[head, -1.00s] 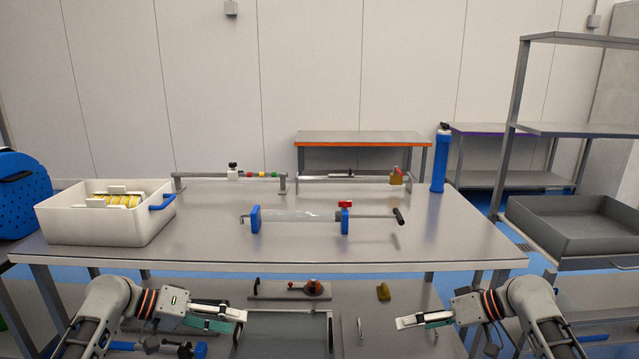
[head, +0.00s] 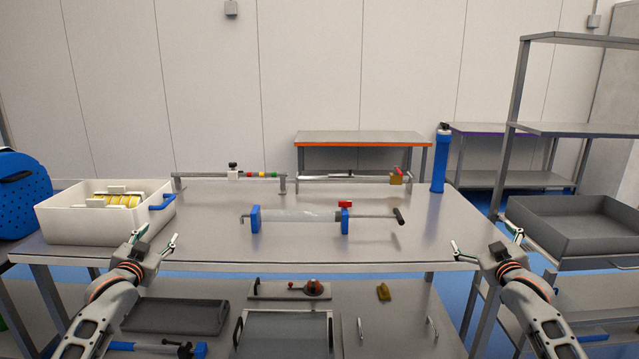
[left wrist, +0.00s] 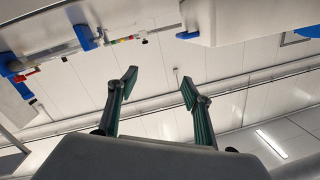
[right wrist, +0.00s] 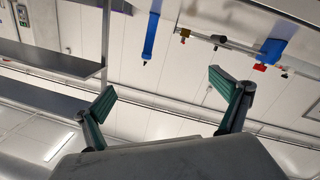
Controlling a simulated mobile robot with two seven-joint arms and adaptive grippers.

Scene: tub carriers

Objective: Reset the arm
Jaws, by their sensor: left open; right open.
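My left gripper (head: 156,240) is open and empty, raised in front of the table's near left edge, close to the white tub. Its spread fingers show in the left wrist view (left wrist: 158,90) with nothing between them. My right gripper (head: 487,240) is open and empty off the table's front right corner. Its fingers are spread in the right wrist view (right wrist: 172,95), also with nothing between them. Both arms come up from the bottom of the head view with the fingers pointing up and away.
The steel table (head: 300,245) bears a white tub (head: 90,227) with blue handles at left. A clear cylinder with blue ends (head: 300,216) lies mid-table, with rail fixtures behind. A blue bottle (head: 440,160) stands at the back right. A grey tray (head: 580,235) sits on the right rack.

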